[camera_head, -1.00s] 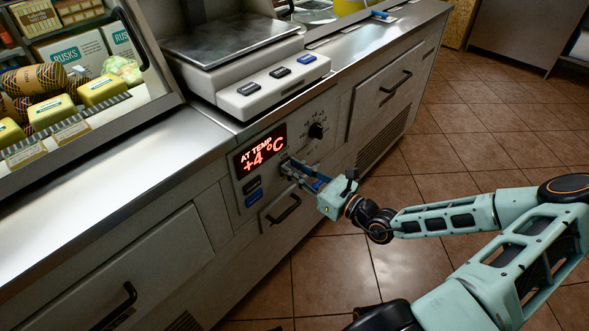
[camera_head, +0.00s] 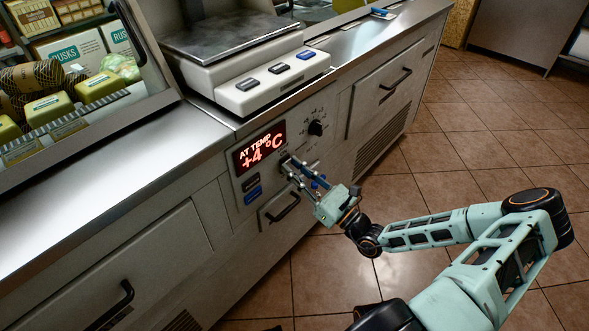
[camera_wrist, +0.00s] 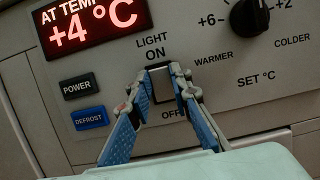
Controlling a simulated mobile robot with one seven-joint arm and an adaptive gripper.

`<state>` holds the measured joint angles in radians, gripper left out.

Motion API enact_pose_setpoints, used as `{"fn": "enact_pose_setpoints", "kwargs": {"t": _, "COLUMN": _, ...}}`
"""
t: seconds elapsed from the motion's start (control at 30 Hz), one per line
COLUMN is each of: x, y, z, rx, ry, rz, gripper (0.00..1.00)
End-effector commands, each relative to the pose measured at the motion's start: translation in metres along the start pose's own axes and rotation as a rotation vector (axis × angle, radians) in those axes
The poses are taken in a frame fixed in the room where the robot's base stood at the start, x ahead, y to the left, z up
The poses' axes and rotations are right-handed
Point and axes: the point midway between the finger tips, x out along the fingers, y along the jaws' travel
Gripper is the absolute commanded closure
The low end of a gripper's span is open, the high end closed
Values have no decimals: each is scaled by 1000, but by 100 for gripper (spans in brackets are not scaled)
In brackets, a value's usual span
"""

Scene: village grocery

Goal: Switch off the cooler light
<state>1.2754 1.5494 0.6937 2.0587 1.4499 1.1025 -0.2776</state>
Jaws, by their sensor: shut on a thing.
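The light switch (camera_wrist: 161,85) sits on the cooler's control panel (camera_wrist: 218,82), between the printed words ON above and OFF below. My gripper (camera_wrist: 162,74) is shut on the switch, with one blue-padded finger at each side of it. The fingers hide the switch's edges, and I cannot tell which way it is tipped. In the head view my gripper (camera_head: 288,163) reaches the panel just right of the red display (camera_head: 259,147). The display reads AT TEMP +4 °C.
The POWER button (camera_wrist: 79,87) and DEFROST button (camera_wrist: 89,118) are left of the fingers. A black temperature knob (camera_wrist: 249,18) is at the upper right. A drawer handle (camera_head: 285,208) sticks out below the panel. A scale (camera_head: 245,75) stands on the counter above.

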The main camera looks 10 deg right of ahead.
Motion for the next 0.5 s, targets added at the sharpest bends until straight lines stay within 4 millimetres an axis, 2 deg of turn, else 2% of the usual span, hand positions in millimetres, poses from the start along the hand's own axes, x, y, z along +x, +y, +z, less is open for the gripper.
{"fn": "enact_pose_setpoints", "kwargs": {"t": 0.13, "x": 0, "y": 0, "z": 0, "rx": 0, "ry": 2, "rz": 0, "gripper": 100}}
{"fn": "enact_pose_setpoints", "kwargs": {"t": 0.17, "x": 0, "y": 0, "z": 0, "rx": 0, "ry": 2, "rz": 0, "gripper": 80}}
{"fn": "enact_pose_setpoints", "kwargs": {"t": 0.3, "x": 0, "y": 0, "z": 0, "rx": 0, "ry": 2, "rz": 0, "gripper": 65}}
{"fn": "enact_pose_setpoints", "kwargs": {"t": 0.5, "x": 0, "y": 0, "z": 0, "rx": 0, "ry": 2, "rz": 0, "gripper": 64}}
